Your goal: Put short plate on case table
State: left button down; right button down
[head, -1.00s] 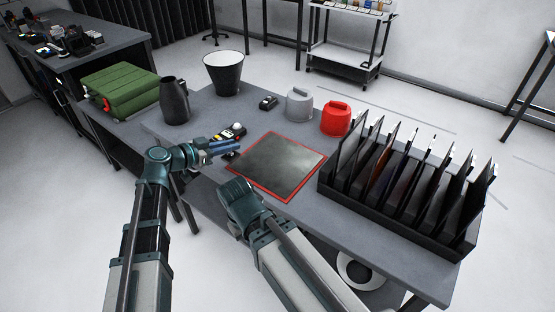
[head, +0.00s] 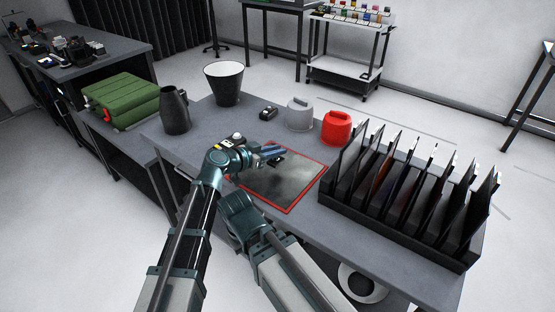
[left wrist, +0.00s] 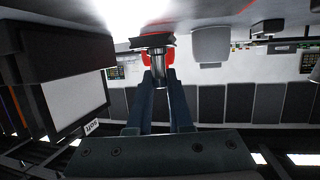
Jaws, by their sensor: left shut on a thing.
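My left gripper (head: 272,152) is over the far left part of the red-edged dark mat on the grey table. It is shut on a small dark piece, largely hidden by the fingers in the head view. In the left wrist view this held piece (left wrist: 159,68) looks like a short grey cylinder with a wider dark flat part, between the fingertips. I cannot tell for sure that it is the short plate. A green case (head: 120,100) lies on a lower grey table (head: 130,137) at the left, which may be the case table. My right gripper is not visible; only its arm shows.
The dark mat (head: 285,190) lies on the grey table (head: 200,142). A black rack (head: 400,225) of upright panels stands right. A red canister (head: 337,127), grey canister (head: 299,115), white-topped bucket (head: 223,85) and dark jug (head: 174,110) stand along the back and left.

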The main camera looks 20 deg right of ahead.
aim_at(274, 160)
pick_arm(q)
jog(key=f+b, duration=0.3)
jog(key=f, duration=0.1)
jog(key=shift+d+b, duration=0.3)
jog(key=shift+b, duration=0.1)
jog(key=shift+r, duration=0.2)
jog(key=c, duration=1.3)
grip_release()
jog(key=shift+f, duration=0.2)
jog(key=o, duration=0.5)
jog(key=shift+r, duration=0.1)
